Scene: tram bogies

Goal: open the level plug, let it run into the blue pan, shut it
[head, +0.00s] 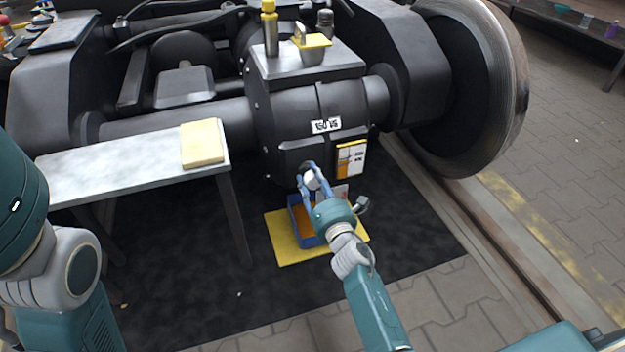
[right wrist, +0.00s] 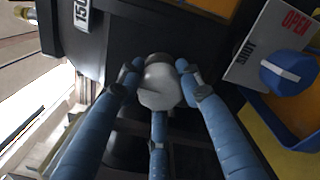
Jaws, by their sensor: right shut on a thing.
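The level plug (right wrist: 160,82), a pale grey-white round cap, sits at the lower front of the black gear case (head: 292,100). My right gripper (head: 312,180) is shut on it, its blue fingers around the cap in the right wrist view. I cannot tell whether the plug is still seated. The blue pan (head: 296,214) stands below on a yellow mat (head: 285,250), partly hidden by my right gripper. Its inside looks orange-brown; no stream is visible. The pan's edge also shows in the right wrist view (right wrist: 302,142). My left gripper is out of the head view.
A blue knob (right wrist: 288,72) sits by a white OPEN/SHUT plate (right wrist: 262,38), right of the plug. A bench (head: 120,160) with a yellow sponge (head: 202,143) stands left. A wheel (head: 470,85) is right.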

